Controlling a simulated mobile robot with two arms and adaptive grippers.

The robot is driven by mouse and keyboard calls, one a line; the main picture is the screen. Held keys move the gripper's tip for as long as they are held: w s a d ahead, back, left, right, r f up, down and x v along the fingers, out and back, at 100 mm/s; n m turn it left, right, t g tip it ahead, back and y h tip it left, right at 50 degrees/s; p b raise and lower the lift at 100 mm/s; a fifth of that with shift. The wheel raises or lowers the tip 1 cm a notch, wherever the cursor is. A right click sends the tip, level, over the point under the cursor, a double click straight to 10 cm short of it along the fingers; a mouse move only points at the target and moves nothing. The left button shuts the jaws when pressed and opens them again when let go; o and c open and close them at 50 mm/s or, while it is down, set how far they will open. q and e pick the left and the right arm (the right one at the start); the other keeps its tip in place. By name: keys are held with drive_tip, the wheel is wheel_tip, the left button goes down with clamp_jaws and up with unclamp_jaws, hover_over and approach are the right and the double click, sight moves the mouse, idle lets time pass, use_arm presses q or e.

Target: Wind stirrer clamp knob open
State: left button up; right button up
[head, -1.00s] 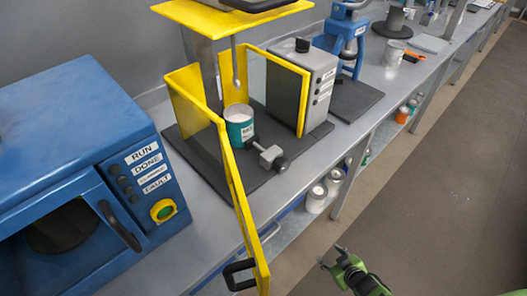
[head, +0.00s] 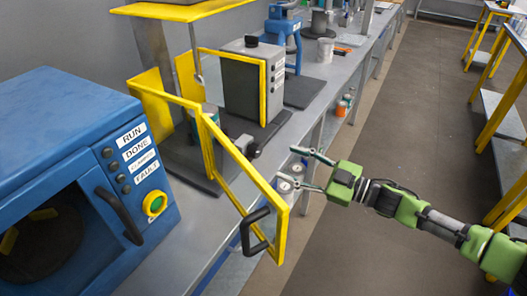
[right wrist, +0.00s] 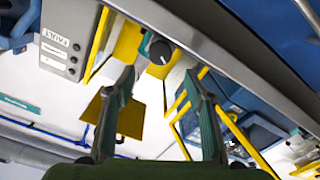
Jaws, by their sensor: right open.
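The stirrer stands on a dark base inside a yellow-framed guard (head: 250,178) whose door is swung open toward the front. Its clamp knob (head: 247,146) is dark and sits low at the front of the base, seen past the door frame. In the right wrist view a dark round knob (right wrist: 160,51) shows beyond the fingertips, roughly between them. My right gripper (head: 288,165) is open and empty, right of the clamp knob and apart from it, over the bench's front edge. It also shows in the right wrist view (right wrist: 160,78). A teal can (head: 211,116) is partly hidden by the guard. My left gripper is out of view.
A blue machine (head: 70,150) with a yellow-ringed button stands at the left. A grey control box (head: 250,80) and a blue device (head: 285,42) stand farther back. The floor aisle (head: 400,110) at right is clear.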

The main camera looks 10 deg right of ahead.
sight(259, 152)
drive_tip(key=p+x, duration=0.1)
drive_tip(key=x, duration=0.8)
drive_tip(key=shift+w+a, duration=0.1)
drive_tip(key=c, duration=1.1)
